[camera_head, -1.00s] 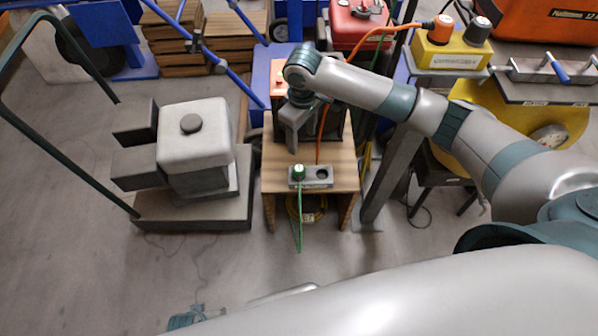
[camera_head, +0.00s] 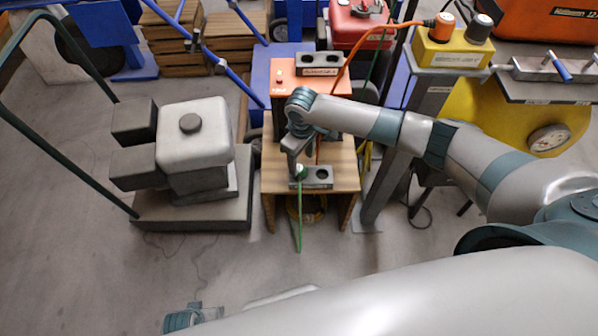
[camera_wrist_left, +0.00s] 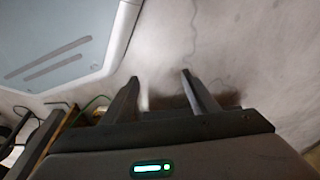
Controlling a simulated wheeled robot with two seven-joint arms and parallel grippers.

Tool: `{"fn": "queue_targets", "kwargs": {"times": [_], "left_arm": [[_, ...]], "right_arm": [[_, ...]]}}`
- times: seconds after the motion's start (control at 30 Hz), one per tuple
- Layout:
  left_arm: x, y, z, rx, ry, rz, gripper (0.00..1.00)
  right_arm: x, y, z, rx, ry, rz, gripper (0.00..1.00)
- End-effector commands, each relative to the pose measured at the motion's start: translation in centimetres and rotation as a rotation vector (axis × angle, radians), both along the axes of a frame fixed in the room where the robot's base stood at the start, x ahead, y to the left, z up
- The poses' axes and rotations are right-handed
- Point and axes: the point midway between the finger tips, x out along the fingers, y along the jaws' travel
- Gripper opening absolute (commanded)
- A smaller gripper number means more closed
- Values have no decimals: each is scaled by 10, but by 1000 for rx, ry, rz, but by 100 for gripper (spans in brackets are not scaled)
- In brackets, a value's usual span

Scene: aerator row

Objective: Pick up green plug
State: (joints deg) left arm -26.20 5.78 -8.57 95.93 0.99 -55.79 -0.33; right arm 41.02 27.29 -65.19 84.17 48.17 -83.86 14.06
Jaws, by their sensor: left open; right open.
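The green plug (camera_head: 301,171) sits upright in the left hole of a grey two-hole holder (camera_head: 318,184) on a small wooden table (camera_head: 342,158). Its green cable (camera_head: 299,228) hangs over the front edge. The holder's right hole is empty. My right gripper (camera_head: 298,168) is open and right at the plug, pointing down; its fingers partly cover the plug, and I cannot tell whether they touch it. My left gripper (camera_wrist_left: 160,88) is open and empty over bare floor in the left wrist view.
An orange box (camera_head: 291,87) with another two-hole holder (camera_head: 319,64) stands behind the plug. A grey post (camera_head: 392,170) stands right of the table. A grey machine (camera_head: 194,150) on a cart stands to the left. The floor in front is clear.

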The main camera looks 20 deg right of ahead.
Motion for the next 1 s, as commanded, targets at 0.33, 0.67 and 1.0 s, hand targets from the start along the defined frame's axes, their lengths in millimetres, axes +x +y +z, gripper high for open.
{"fn": "queue_targets", "kwargs": {"times": [0.33, 0.67, 1.0], "left_arm": [[-1, 0, -1, 0, 0, 0, 54], [2, -1, 4, -1, -5, 0, 54], [3, -1, 9, -1, -7, 0, 54]], "right_arm": [[-1, 2, -9, -2, 2, 0, 55], [-2, 8, -47, -1, 2, -2, 55], [-2, 8, -52, 0, 0, 0, 55]]}}
